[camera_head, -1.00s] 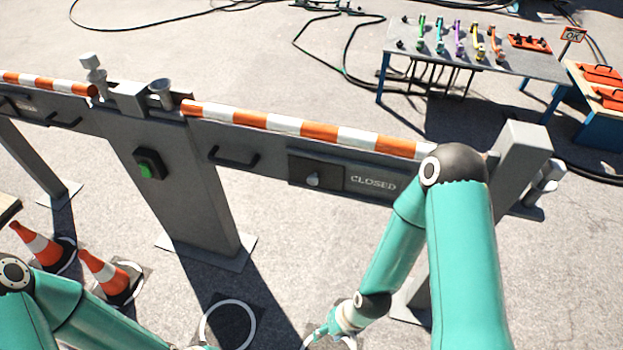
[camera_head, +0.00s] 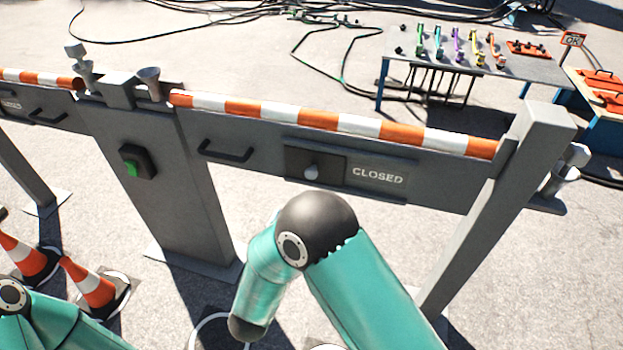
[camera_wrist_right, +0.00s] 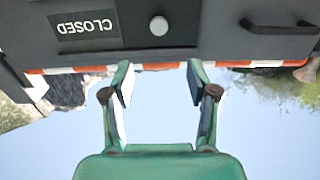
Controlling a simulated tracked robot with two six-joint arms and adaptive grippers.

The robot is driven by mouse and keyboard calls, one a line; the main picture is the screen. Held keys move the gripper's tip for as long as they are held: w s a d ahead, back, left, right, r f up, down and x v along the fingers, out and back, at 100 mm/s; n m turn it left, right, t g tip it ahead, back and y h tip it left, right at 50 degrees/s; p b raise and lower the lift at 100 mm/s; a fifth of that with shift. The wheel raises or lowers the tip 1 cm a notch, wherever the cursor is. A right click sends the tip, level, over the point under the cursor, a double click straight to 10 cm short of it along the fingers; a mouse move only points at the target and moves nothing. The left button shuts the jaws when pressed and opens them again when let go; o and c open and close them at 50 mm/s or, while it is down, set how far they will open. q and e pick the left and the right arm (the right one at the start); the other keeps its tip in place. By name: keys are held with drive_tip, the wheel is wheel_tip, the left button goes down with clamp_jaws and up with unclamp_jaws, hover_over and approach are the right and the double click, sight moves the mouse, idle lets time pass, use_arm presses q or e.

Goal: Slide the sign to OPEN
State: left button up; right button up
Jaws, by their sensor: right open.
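The sign (camera_head: 378,175) on the grey barrier panel reads CLOSED. A dark sliding plate (camera_head: 297,162) with a round light knob (camera_head: 311,172) sits just left of the word. In the right wrist view the picture is upside down: the sign (camera_wrist_right: 84,25) is at the upper left and the knob (camera_wrist_right: 159,26) at the top middle. My right gripper (camera_wrist_right: 160,85) is open and empty there, its fingers apart, with the knob beyond them and no contact visible. In the head view the right gripper is hidden behind or below my arm. My left gripper is out of view.
A black handle (camera_head: 226,151) is left of the plate, under the orange-and-white striped rail (camera_head: 330,120). A grey post with a green button (camera_head: 132,168) stands left, another post (camera_head: 500,200) right. Traffic cones (camera_head: 88,283) stand lower left. A tool table (camera_head: 480,65) is behind.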

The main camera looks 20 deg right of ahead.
sight(310, 175)
drive_tip(key=p+x, duration=0.1)
drive_tip(key=x, duration=1.5)
drive_tip(key=shift+w+d, duration=0.2)
clamp_jaws()
